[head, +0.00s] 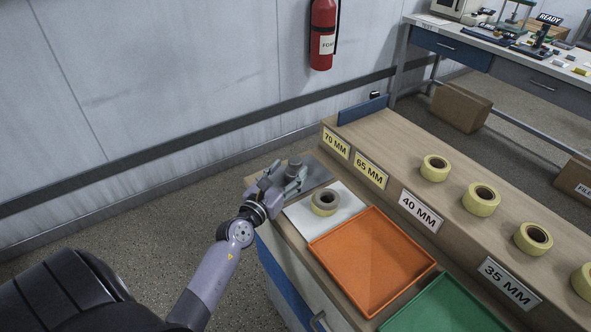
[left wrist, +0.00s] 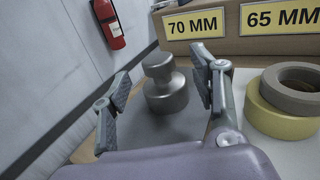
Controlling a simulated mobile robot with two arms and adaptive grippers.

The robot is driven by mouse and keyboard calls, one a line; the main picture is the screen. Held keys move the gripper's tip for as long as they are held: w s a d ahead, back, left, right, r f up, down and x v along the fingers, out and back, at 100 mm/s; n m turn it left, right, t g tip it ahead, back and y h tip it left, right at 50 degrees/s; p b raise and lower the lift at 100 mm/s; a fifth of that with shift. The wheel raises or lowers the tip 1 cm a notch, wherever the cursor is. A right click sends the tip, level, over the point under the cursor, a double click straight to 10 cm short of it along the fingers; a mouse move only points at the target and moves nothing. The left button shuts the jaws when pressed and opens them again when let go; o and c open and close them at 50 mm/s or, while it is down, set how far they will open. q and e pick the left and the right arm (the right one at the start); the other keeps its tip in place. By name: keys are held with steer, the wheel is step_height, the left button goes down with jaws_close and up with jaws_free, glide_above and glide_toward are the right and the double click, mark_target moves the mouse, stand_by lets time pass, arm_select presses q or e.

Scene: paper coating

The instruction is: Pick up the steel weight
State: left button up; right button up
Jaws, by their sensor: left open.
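The steel weight (left wrist: 165,85) is a grey metal cylinder with a narrower knob on top. It stands upright on a dark grey mat (left wrist: 150,124) in the left wrist view. In the head view the steel weight (head: 294,163) shows partly behind my left gripper (head: 284,181). In the left wrist view my left gripper (left wrist: 158,92) is open, with one finger to each side of the weight and the weight beyond the fingertips. The gripper looks empty. My right gripper is in neither view.
Right of the weight, a tape roll with a grey ring on it (head: 325,209) sits on a white sheet (head: 297,217). An orange tray (head: 372,299) and a green tray (head: 440,316) lie nearer. A wooden shelf (head: 388,130) with size labels and tape rolls stands behind.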

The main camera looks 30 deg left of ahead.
mark_target(291, 164)
arm_select(q)
steer(key=w, duration=0.5)
steer(key=shift+w+a, duration=0.1)
steer(key=shift+a, duration=0.25)
steer(key=shift+r, duration=0.1)
steer(key=shift+c, duration=0.2)
jaws_close()
steer(key=shift+r, duration=0.1)
stand_by(0.4)
